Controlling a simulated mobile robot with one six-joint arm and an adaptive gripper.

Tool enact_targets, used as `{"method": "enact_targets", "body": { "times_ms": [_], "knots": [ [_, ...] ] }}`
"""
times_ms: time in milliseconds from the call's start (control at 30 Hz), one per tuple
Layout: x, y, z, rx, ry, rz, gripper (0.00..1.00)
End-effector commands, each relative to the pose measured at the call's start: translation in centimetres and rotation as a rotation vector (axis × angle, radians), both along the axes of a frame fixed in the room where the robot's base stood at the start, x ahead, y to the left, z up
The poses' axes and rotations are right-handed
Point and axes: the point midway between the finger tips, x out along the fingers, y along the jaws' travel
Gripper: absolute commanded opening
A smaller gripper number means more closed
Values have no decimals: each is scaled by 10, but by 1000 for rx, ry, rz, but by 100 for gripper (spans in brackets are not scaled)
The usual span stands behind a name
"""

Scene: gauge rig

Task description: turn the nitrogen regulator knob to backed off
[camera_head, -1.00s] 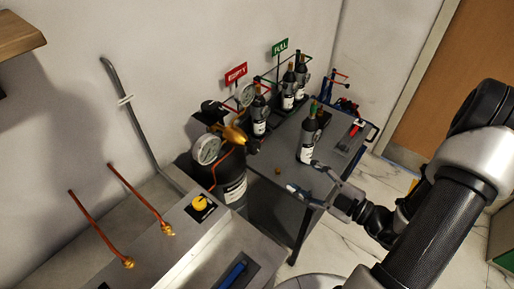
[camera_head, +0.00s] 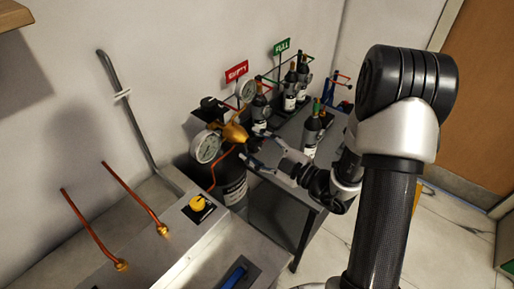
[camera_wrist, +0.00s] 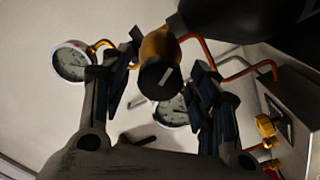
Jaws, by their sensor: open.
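The regulator, with a brass body (camera_head: 234,132) and a round white gauge (camera_head: 206,147), sits on top of a large black cylinder (camera_head: 236,178). In the wrist view its black knob (camera_wrist: 160,78) faces me, with a pale slanted mark on its face. The brass body (camera_wrist: 160,45) shows behind it, and gauges (camera_wrist: 72,62) and (camera_wrist: 173,108) show at either side. My gripper (camera_head: 260,147) is open, with its fingers pointing at the regulator. In the wrist view its fingers stand left and right of the knob, apart from it as far as I can see.
A grey table (camera_head: 283,187) to the right bears small bottles (camera_head: 312,132) near my arm. Red (camera_head: 237,72) and green (camera_head: 281,46) signs stand behind. The bench in front has a yellow knob (camera_head: 198,203), copper pipes (camera_head: 135,198) and a blue handle (camera_head: 235,275).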

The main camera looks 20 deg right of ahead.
Motion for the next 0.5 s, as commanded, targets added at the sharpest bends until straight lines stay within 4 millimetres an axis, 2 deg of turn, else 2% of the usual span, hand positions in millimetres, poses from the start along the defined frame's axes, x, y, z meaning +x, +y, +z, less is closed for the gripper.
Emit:
{"method": "enact_targets", "body": {
  "times_ms": [233, 500],
  "knots": [
    [1, 0, 0, 0, 0, 0, 55],
    [0, 0, 0, 0, 0, 0, 38]
  ]
}}
